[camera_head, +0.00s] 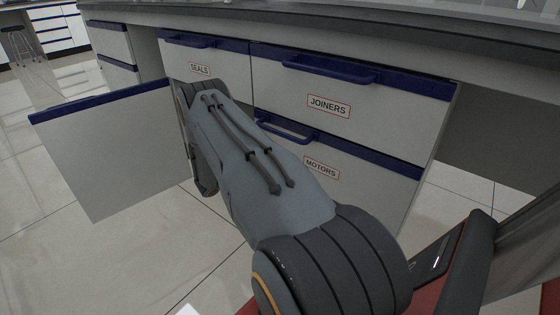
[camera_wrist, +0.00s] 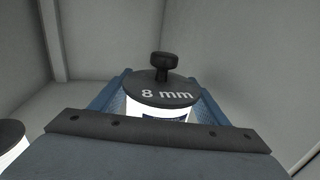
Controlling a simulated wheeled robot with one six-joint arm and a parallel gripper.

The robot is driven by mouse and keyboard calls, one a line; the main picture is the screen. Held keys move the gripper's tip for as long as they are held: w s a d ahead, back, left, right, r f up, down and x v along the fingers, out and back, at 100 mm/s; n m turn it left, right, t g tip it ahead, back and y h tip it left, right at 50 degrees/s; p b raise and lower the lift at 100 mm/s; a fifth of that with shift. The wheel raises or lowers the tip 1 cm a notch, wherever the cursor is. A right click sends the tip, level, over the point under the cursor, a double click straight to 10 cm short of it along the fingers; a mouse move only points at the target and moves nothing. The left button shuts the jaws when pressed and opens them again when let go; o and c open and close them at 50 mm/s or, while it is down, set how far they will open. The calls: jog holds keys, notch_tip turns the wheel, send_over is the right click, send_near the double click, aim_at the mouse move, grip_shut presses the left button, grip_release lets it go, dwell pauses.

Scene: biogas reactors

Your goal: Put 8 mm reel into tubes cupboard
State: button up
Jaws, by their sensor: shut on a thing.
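The 8 mm reel (camera_wrist: 165,92) shows in the wrist view, with a dark grey lid marked "8 mm", a black knob on top and a white body below. My gripper (camera_wrist: 162,95) has its blue fingers on both sides of the reel and is shut on it. Grey walls and a corner surround it, as inside a cupboard. In the head view, a cupboard door (camera_head: 110,145) with a blue top edge stands open at the left. My arm reaches toward the cupboard opening beside it. The arm hides the opening, my gripper and the reel in that view. No tubes label is visible.
Another white, dark-topped object (camera_wrist: 12,145) stands at the lower left in the wrist view. Drawers labelled SEALS (camera_head: 200,69), JOINERS (camera_head: 328,106) and MOTORS (camera_head: 321,168) are shut. The tiled floor left of the door is clear. A stool (camera_head: 18,42) stands far back.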

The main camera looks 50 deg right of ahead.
jog(key=shift+w+a+f+t, duration=0.15)
jog(key=shift+a+f+t, duration=0.1)
jog(key=shift+f+t, duration=0.05)
jog(key=a+f+n+t, duration=0.3)
jog(key=a+n+t, duration=0.3)
jog(key=a, duration=1.6)
jog(key=shift+m+t, duration=0.4)
jog(key=shift+m, duration=0.2)
jog(key=s+b+x, duration=0.1)
jog(key=b+x, duration=0.1)
jog(key=x, duration=0.4)
jog(key=s+b+x, duration=0.1)
jog(key=b+x, duration=0.1)
jog(key=x, duration=0.4)
jog(key=s+d+f+b+x, duration=0.1)
jog(key=s+b+x, duration=0.1)
jog(key=x, duration=0.4)
jog(key=shift+d, duration=0.25)
jog(key=shift+w+f+b, duration=0.1)
jog(key=shift+f+b, duration=0.2)
jog(key=shift+f, duration=0.2)
notch_tip(320, 180, down, 6)
jog(key=b, duration=0.3)
jog(key=shift+a+r+b, duration=0.1)
jog(key=shift+r+b, duration=0.05)
jog(key=shift+b, duration=0.55)
